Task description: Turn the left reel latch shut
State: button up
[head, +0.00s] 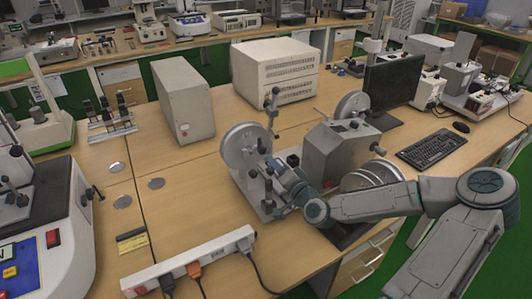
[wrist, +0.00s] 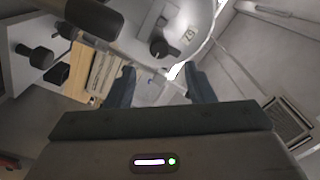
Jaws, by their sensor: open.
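The reel machine stands on the wooden bench in the head view, with a grey left reel (head: 243,146), a grey control box (head: 338,150) and another reel (head: 352,104) behind. My gripper (head: 272,166) is low in front of the left reel; its fingertips are hard to make out there. In the wrist view my gripper (wrist: 161,86) is open, with nothing seen between its two dark fingers. A pale reel disc (wrist: 196,20) lies beyond the fingertips, with a small black latch (wrist: 162,46) near its middle, apart from the fingers. The latch's exact angle is unclear.
Upright posts with black knobs (head: 272,100) stand right beside my gripper. A white power strip (head: 190,262) with cables lies along the bench front. A monitor (head: 392,80) and keyboard (head: 431,149) are to the right. The bench left of the machine is mostly clear.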

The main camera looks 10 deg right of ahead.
aim_at(264, 152)
jog(key=p+x, duration=0.1)
jog(key=x, duration=0.6)
jog(key=shift+f, duration=0.1)
jog(key=c, duration=1)
